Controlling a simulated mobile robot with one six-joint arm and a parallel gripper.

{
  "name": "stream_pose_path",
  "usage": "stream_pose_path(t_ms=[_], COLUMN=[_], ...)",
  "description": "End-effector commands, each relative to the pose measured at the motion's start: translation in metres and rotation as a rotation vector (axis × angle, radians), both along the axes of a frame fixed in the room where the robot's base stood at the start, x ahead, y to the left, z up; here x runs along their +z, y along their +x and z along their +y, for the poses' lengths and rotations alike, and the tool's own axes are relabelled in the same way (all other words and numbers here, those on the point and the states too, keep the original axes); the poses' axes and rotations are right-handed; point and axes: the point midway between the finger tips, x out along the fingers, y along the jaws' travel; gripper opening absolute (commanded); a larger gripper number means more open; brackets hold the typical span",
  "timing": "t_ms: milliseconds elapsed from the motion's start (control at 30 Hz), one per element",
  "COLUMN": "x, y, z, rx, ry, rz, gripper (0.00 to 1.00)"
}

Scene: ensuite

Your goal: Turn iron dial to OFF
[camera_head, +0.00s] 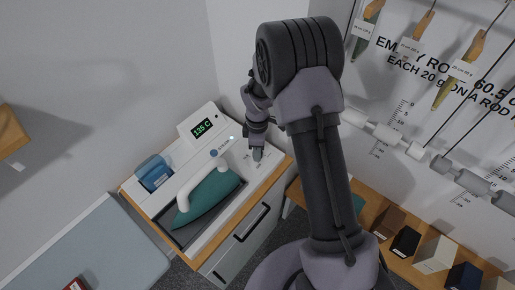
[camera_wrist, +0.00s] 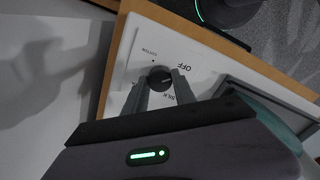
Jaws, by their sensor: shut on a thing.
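The iron dial (camera_wrist: 158,74) is a dark round knob on a white plate, with OFF, COTTON and SILK printed around it, in the wrist view. My gripper (camera_wrist: 166,82) has its two grey fingers on either side of the dial and is shut on it. A pale mark shows on the dial, but I cannot tell exactly which label it faces. In the head view my gripper (camera_head: 257,154) reaches down to the right end of the white ironing station, hiding the dial. The teal iron (camera_head: 212,196) with a white handle rests in the station, and a display (camera_head: 204,128) reads 135 C.
A blue box-like item (camera_head: 153,172) sits at the station's left. The station stands on a wood-topped cabinet (camera_head: 240,238) against the wall. A grey board (camera_head: 95,250) lies at lower left. A wooden shelf with boxes (camera_head: 405,240) and hanging rods are at right.

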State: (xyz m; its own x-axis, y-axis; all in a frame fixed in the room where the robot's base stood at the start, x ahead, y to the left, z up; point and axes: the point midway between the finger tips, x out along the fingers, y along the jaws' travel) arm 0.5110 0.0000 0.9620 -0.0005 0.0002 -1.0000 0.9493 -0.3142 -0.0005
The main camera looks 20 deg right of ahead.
Motion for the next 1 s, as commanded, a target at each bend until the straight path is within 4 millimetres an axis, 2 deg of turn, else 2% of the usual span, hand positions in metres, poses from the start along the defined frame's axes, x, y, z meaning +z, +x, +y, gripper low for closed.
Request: stream_pose_path(t_ms=[700,733,800,833,1000], x=[0.0003,0.0003,0.0003,0.0002,0.0001], y=[0.0006,0.0006,0.0005,0.0005,0.0003], z=[-0.0001,-0.0001,-0.0002,-0.0002,-0.0001], rx=[0.068,0.068,0.068,0.068,0.067], ry=[-0.001,-0.001,-0.001,0.0,0.0], rz=[-0.002,-0.002,-0.002,-0.001,-0.001], gripper=[0.0,0.36,0.49,0.54,0.54])
